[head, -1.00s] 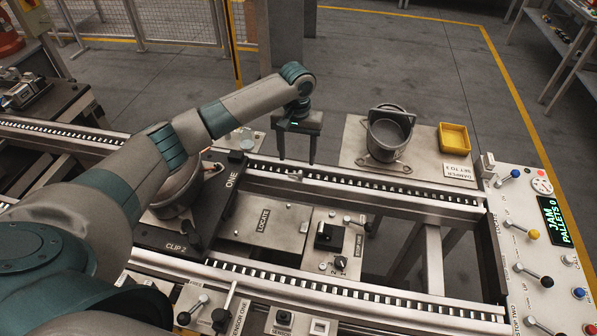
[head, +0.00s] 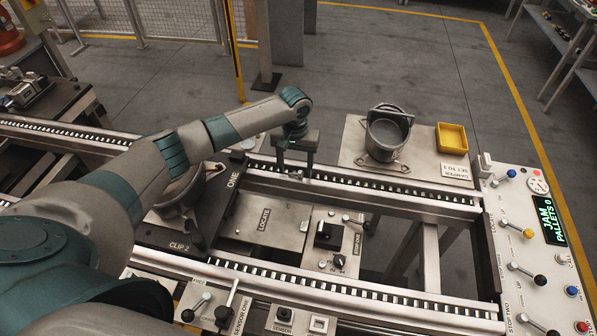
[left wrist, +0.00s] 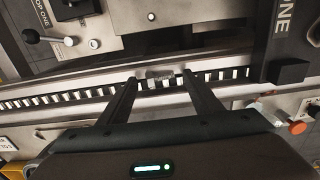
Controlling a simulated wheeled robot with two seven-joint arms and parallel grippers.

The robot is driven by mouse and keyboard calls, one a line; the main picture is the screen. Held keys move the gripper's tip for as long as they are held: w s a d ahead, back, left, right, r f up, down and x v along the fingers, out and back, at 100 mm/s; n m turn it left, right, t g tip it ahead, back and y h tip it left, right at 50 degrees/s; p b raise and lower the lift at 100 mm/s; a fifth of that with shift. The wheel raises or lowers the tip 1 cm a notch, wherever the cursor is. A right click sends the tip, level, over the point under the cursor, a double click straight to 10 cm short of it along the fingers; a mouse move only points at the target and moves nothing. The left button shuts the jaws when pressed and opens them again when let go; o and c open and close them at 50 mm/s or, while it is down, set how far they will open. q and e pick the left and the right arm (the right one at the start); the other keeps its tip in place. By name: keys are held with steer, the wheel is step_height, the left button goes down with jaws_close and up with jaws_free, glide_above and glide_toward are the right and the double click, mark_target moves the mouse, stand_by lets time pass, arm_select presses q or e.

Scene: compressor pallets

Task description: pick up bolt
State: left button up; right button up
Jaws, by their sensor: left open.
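The bolt (head: 296,175) is a small grey metal piece at the far conveyor rail (head: 390,200), beside its roller strip. In the left wrist view the bolt (left wrist: 160,72) shows between the fingertips, small and poorly detailed. My left gripper (head: 294,173) points down over the rail with its fingers on either side of the bolt. It is open, and a gap shows between the fingers in the left wrist view (left wrist: 160,79). I cannot tell whether a finger touches the bolt. My right gripper is not in view.
A black pallet (head: 228,198) marked ONE, with a round metal housing, stands left of the gripper. A plate behind the rail holds a grey pot (head: 384,137) and a yellow tray (head: 452,137). A lever panel (head: 535,265) stands at the right.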

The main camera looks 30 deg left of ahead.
arm_select(q)
steer(key=shift+f, duration=0.1)
steer(key=shift+c, duration=0.4)
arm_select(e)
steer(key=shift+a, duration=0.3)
arm_select(q)
steer(key=c, duration=1.1)
steer(key=shift+o, duration=0.2)
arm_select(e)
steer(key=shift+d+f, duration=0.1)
